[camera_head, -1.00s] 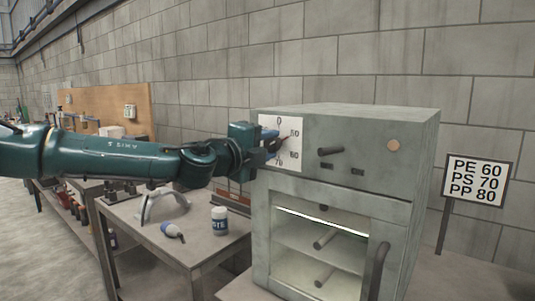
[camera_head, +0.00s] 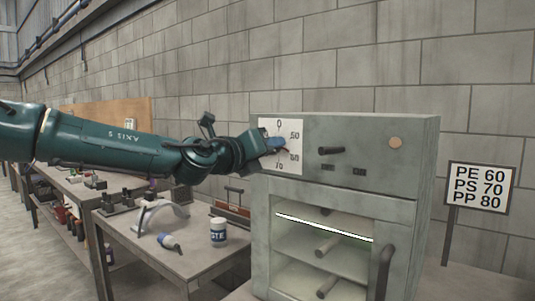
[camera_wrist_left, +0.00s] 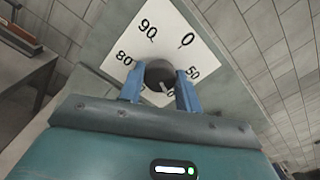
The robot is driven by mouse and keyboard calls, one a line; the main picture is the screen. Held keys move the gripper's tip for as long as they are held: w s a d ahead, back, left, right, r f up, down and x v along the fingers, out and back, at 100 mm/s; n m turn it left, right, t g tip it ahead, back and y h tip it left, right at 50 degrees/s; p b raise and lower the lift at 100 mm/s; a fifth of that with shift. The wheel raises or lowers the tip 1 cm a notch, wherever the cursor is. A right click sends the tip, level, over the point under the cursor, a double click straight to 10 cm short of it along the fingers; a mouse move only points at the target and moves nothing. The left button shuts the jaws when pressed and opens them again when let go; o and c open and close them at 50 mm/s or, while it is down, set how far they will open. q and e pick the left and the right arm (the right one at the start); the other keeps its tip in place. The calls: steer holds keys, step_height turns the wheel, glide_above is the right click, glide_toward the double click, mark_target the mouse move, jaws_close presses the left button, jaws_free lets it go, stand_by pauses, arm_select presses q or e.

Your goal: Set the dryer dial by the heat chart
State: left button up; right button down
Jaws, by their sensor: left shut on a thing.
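The dryer (camera_head: 330,195) is a grey-green metal cabinet with a white dial plate (camera_head: 292,127) at its upper left. The plate also shows in the left wrist view (camera_wrist_left: 168,20), with 0, 50, 80 and 90 readable and lower numbers partly covered. My left gripper (camera_head: 274,144) reaches the plate from the left. In the wrist view its blue fingers (camera_wrist_left: 160,88) are shut on the dark round dial knob (camera_wrist_left: 158,71). A pale mark on the knob seems to face the lower numbers; its exact setting is unclear. The heat chart (camera_head: 480,187) reads PE 60, PS 70, PP 80.
A dark lever (camera_head: 330,151) sticks out of the dryer front. The door handle (camera_head: 381,270) is at its right.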

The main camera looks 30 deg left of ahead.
arm_select(q)
steer(key=shift+m+b, duration=0.3)
steer(key=shift+m, duration=0.4)
arm_select(e)
steer(key=shift+f, duration=0.2)
steer(key=shift+s+d, duration=0.1)
steer(key=shift+s, duration=0.1)
arm_select(q)
steer(key=o, duration=1)
steer(key=shift+c, duration=0.2)
arm_select(e)
steer(key=shift+w+r, duration=0.1)
steer(key=shift+w, duration=0.05)
arm_select(q)
steer(key=s+a+b, duration=0.1)
steer(key=s, duration=1.2)
arm_select(e)
steer(key=shift+s+d+r+t, duration=0.2)
steer(key=shift+d+t, duration=0.1)
steer(key=shift+t, duration=0.1)
